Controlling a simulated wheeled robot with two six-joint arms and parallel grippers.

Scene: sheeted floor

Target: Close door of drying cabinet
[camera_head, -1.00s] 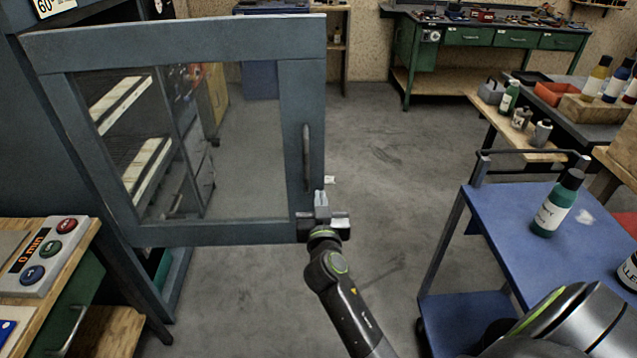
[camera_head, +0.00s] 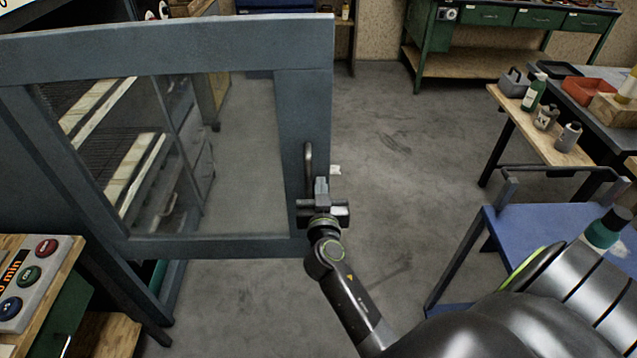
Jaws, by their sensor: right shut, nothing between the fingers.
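The drying cabinet door (camera_head: 170,45) is a blue-grey frame with a glass pane, standing open across the left half of the head view. Its vertical bar handle (camera_head: 309,160) is on the right stile. The cabinet (camera_head: 25,180) is at the left, with racks showing through the glass. My right gripper (camera_head: 321,186) is shut and empty, in front of the door's right stile, overlapping the handle's lower end in the picture. Whether it touches the door I cannot tell. My left gripper is not in view.
A control box with buttons (camera_head: 30,285) sits on a wooden-topped bench at lower left. A blue cart (camera_head: 540,240) with a bottle (camera_head: 606,230) stands at right, partly behind my arm. Grey floor (camera_head: 390,170) is clear beyond the door's right edge.

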